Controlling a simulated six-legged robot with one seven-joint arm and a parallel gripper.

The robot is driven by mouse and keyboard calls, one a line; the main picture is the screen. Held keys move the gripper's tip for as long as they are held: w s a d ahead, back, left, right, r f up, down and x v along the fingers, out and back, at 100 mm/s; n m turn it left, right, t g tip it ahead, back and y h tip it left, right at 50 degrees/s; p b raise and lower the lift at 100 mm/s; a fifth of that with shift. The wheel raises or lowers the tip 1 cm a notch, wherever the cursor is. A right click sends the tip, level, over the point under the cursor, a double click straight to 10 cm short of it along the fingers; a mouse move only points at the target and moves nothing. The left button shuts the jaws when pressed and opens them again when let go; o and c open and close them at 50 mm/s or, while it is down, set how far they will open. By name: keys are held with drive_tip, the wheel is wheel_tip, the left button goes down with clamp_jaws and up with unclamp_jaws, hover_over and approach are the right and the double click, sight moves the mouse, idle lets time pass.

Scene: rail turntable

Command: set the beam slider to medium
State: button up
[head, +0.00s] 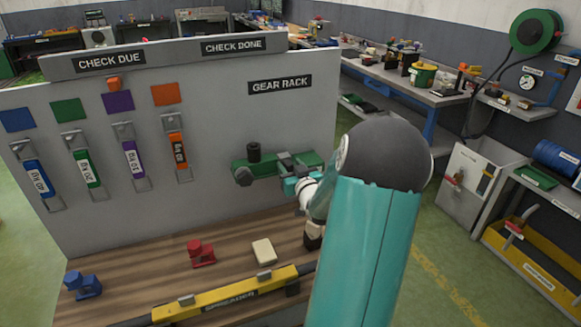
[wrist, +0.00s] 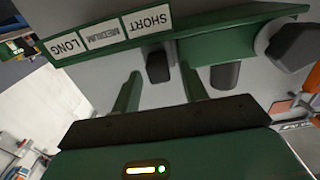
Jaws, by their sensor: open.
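The green beam device (head: 262,168) is mounted on the grey panel under the GEAR RACK sign. In the wrist view its green body (wrist: 215,42) carries a label strip (wrist: 103,40) reading LONG, MEDIUM and SHORT from left to right. A dark slider tab (wrist: 158,66) stands out below the strip, nearest the SHORT end. My gripper (wrist: 161,82) is open, with one green finger on each side of this tab and gaps visible between. In the head view my arm hides much of my gripper and the slider.
A second dark stub (wrist: 225,75) lies right of my fingers, and a round grey end (wrist: 290,45) lies beyond it. Colored tagged tools (head: 130,158) hang at the panel's left. The wooden bench (head: 225,262) below holds a yellow spreader beam (head: 232,297) and small blocks.

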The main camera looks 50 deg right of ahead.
drive_tip(key=shift+w, duration=0.15)
clamp_jaws()
drive_tip(key=shift+s+d, duration=0.45)
drive_tip(key=shift+d, duration=0.3)
drive_tip(key=shift+s+d, duration=0.4)
drive_tip(key=shift+d, duration=0.3)
drive_tip(key=shift+s+d, duration=0.45)
drive_tip(key=shift+d, duration=0.3)
unclamp_jaws()
drive_tip(key=v, duration=1.4)
drive_tip(key=shift+w, duration=0.1)
